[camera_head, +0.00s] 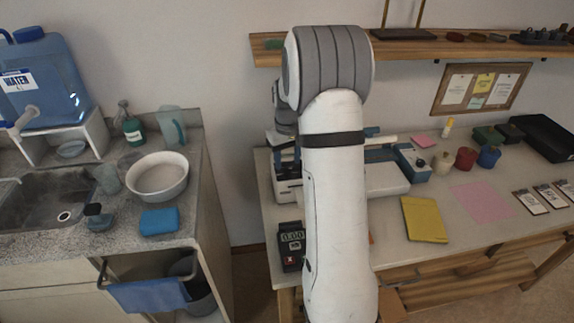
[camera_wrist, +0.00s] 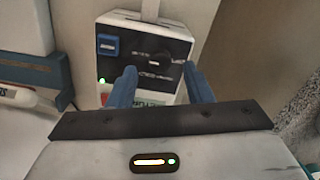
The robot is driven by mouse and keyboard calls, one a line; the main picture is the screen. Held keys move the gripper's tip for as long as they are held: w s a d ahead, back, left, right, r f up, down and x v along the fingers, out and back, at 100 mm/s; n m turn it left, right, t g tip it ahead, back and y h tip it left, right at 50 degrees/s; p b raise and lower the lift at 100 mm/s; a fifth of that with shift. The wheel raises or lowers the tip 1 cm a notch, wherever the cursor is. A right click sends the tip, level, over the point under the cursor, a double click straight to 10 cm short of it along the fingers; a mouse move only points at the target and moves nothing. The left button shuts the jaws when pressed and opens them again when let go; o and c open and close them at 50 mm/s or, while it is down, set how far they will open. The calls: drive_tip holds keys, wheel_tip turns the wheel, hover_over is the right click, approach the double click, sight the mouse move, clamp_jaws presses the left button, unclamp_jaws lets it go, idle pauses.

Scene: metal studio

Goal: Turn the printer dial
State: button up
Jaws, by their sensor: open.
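The printer (camera_wrist: 176,27) is a white box with a dark front panel. A small dark dial (camera_wrist: 156,60) sits in the middle of the panel, with white markings around it. My gripper (camera_wrist: 161,78) is open. Its two blue fingers point at the panel, one on either side of the dial in the picture. I cannot tell whether they touch it. In the head view the printer (camera_head: 287,192) shows on the left end of the workbench, partly hidden by my arm. The dial and my fingertips cannot be made out there.
A blue button (camera_wrist: 107,45) and a green light share the panel. A scale (camera_head: 291,240) stands at the bench's front left. A yellow pad (camera_head: 424,219) lies right of my arm. A wooden shelf (camera_head: 432,49) runs above. A sink counter (camera_head: 120,215) stands left, across a gap.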

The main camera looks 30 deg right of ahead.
sight(288, 169)
wheel_tip(288, 169, up, 5)
drive_tip(key=shift+r, duration=0.1)
idle(0.6)
